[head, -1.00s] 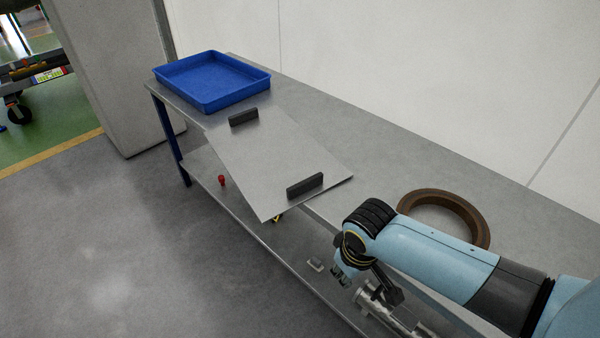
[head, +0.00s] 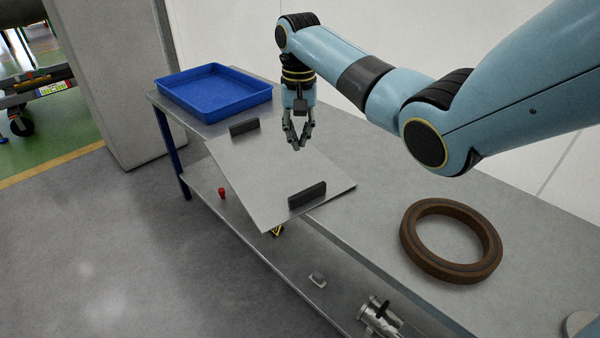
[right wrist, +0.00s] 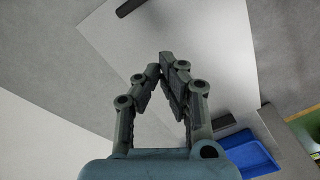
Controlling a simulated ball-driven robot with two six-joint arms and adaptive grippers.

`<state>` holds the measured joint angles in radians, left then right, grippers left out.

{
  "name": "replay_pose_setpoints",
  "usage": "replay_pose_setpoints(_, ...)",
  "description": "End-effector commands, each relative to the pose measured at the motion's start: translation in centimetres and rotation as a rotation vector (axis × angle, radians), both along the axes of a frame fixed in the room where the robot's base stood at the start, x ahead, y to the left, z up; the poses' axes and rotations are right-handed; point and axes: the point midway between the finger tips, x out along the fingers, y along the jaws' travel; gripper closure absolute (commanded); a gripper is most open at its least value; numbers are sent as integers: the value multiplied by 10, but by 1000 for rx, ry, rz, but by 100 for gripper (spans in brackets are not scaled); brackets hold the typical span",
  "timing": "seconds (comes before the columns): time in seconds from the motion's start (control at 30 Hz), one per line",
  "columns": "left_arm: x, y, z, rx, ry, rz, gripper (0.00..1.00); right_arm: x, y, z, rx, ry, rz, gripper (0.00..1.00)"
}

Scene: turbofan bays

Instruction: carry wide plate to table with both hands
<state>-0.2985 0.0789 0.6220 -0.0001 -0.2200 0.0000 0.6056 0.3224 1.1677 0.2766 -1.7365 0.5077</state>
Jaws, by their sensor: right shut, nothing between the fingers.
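The wide plate (head: 262,172) is a flat grey sheet with two dark upright handles. It lies on the metal table (head: 350,205) and its front corner overhangs the front edge. One handle (head: 244,127) is near the blue tray, the other (head: 307,194) near the plate's right corner. My right gripper (head: 297,146) points down above the plate's back edge, shut and empty, apart from both handles. In the right wrist view its fingertips (right wrist: 167,60) meet, with the plate (right wrist: 215,60) below and beyond them. My left gripper is not in view.
A blue tray (head: 213,92) stands at the table's far left end. A brown ring (head: 452,240) lies on the right part. The lower shelf holds a red piece (head: 222,193) and metal parts (head: 378,315). Open floor lies in front; a wall stands behind.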

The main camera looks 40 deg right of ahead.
Motion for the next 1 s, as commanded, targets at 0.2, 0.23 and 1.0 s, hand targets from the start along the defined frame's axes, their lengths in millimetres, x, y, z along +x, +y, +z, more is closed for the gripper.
replay_pose_setpoints(0.2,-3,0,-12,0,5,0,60,0,0,-33,2,5,-3,100)
replay_pose_setpoints(0.23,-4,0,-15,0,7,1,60,0,0,-39,3,5,-3,100)
replay_pose_setpoints(1.0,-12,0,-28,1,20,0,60,-32,24,-97,0,0,-1,100)
